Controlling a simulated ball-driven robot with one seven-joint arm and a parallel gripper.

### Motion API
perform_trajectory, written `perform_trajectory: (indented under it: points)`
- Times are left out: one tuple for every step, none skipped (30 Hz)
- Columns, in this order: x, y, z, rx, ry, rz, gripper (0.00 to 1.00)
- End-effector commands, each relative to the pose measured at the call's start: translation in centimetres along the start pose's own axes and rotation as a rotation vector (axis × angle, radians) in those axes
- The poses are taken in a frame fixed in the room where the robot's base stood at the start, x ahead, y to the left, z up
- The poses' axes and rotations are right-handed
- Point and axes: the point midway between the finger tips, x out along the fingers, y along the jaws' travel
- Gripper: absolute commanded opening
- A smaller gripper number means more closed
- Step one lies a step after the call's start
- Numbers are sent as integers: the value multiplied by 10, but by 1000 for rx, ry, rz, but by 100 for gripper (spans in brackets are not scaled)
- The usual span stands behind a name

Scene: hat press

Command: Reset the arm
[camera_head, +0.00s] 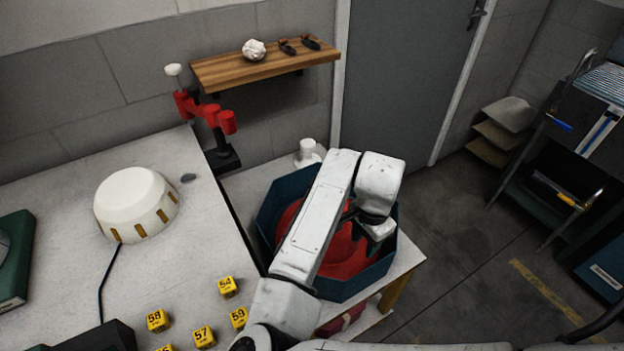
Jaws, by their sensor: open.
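My white arm reaches up from the bottom middle of the head view and bends over a dark blue many-sided box (268,215). My gripper (372,250) hangs dark and small at the end of the arm, over the right part of the box. It is open, and I see nothing held in it. A red object (345,262) lies in the box, partly hidden by the arm and gripper. I cannot tell whether the fingers touch it.
A white dome (137,204) and several yellow numbered blocks (203,336) are on the left table (60,225). A red stand (208,112) rises at that table's back corner. A wooden shelf (225,70) is on the wall. A rack (570,150) stands right; the floor (450,240) between is clear.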

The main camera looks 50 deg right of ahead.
Motion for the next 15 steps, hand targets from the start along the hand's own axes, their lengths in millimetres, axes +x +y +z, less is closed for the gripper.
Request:
perform_trajectory:
  points:
    - [0,0,0,0,0,0,41]
    - [0,0,0,0,0,0,41]
    - [0,0,0,0,0,0,41]
    - [0,0,0,0,1,0,41]
    - [-1,0,-2,-1,4,-2,41]
    - [-3,-2,-5,-6,14,-8,41]
    - [-5,-3,-10,-11,27,-16,41]
    - [-9,-4,-17,-20,45,-26,41]
    - [-15,-8,-28,-36,77,-47,41]
    - [-21,-11,-38,-53,107,-64,41]
    - [-28,-15,-49,-76,141,-85,41]
    - [-39,-20,-64,-112,193,-113,41]
    - [-48,-25,-75,-147,235,-135,41]
    - [-58,-30,-85,-184,277,-158,41]
    - [-70,-36,-96,-241,332,-184,41]
